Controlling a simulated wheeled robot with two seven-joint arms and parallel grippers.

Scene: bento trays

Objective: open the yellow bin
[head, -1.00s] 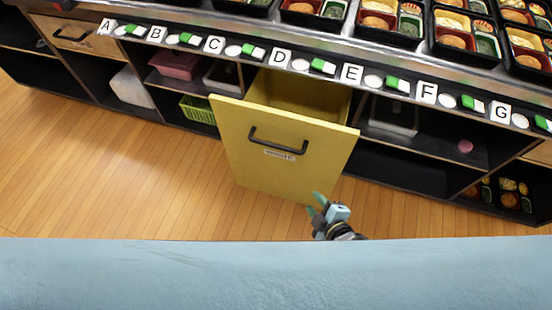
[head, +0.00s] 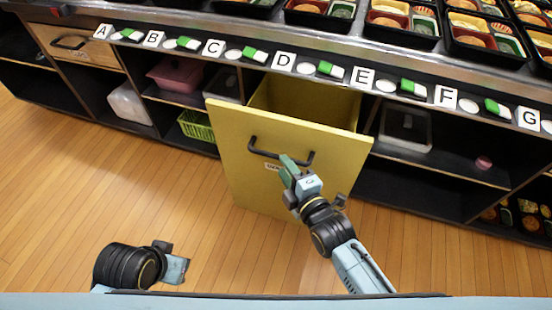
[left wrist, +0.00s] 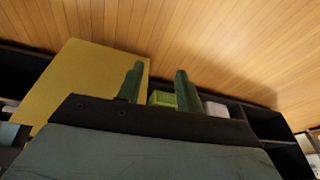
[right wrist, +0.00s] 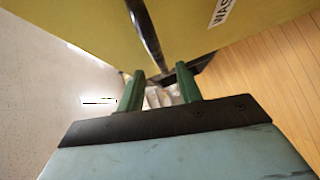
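The yellow bin (head: 235,150) stands pulled out from the counter, its inside visible from above. Its front panel carries a black handle (head: 262,153) with a label under it. My right gripper (head: 288,168) is at the right part of the handle and partly hides it. In the right wrist view its green fingers (right wrist: 160,90) are apart, with the handle (right wrist: 146,30) just beyond or between their tips; I cannot tell contact. My left gripper (head: 178,270) is low at the front left, away from the bin. In the left wrist view its fingers (left wrist: 160,82) are apart and empty; the bin (left wrist: 85,80) is beyond.
The counter holds bento trays and a row of lettered cards. Shelves below hold a pink container (head: 175,75), a green basket (head: 196,124) and a white box (head: 128,103). A wooden drawer (head: 78,45) is at the far left. The wooden floor before the bin is clear.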

